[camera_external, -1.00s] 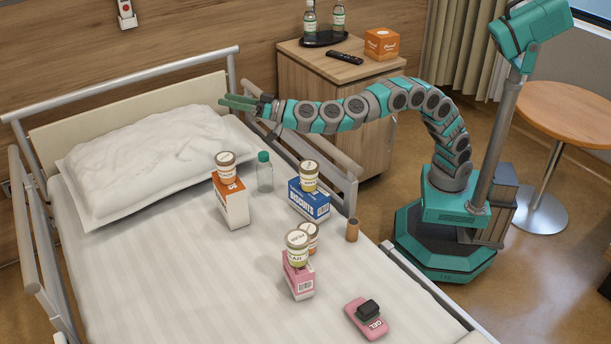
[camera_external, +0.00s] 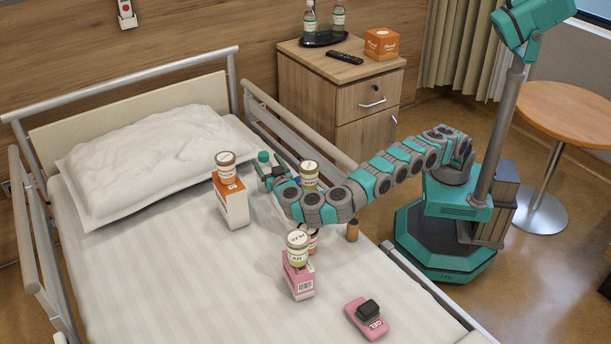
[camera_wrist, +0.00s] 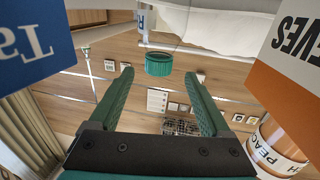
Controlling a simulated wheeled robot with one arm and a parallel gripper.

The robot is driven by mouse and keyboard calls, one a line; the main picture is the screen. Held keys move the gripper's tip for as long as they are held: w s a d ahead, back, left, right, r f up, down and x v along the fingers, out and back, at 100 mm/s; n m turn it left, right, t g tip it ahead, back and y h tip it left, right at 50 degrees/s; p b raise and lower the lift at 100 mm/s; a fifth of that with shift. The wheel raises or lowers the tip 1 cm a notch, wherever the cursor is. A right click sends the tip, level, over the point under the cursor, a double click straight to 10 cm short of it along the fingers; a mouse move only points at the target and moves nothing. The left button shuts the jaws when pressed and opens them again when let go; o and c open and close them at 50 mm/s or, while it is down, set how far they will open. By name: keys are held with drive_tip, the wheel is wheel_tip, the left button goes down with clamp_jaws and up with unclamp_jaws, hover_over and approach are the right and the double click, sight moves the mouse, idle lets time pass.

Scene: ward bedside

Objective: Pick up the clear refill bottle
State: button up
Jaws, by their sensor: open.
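The clear refill bottle with a green cap (camera_external: 263,156) stands on the bed between two boxes. My gripper (camera_external: 266,170) is at it, and my wrist hides most of its body in the external view. In the wrist view the scene appears upside down, with the green cap (camera_wrist: 158,64) between and just beyond the tips of my open gripper (camera_wrist: 158,76). Both fingers are apart from the cap in that view, with nothing held. Whether the fingers flank the bottle's body cannot be told.
An orange-white box (camera_external: 231,203) with a jar (camera_external: 226,168) on top stands left of my gripper. A blue box (camera_wrist: 32,40), mostly hidden by my arm outside, carries another jar (camera_external: 309,172). A pink box (camera_external: 299,282) with a jar (camera_external: 297,247) stands nearer the camera.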

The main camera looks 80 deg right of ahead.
drive_tip(key=f+x, duration=0.1)
drive_tip(key=x, duration=0.6)
drive_tip(key=shift+d, duration=0.35)
drive_tip(key=shift+w+f, duration=0.1)
drive_tip(key=shift+w, duration=0.05)
clamp_jaws()
idle(0.3)
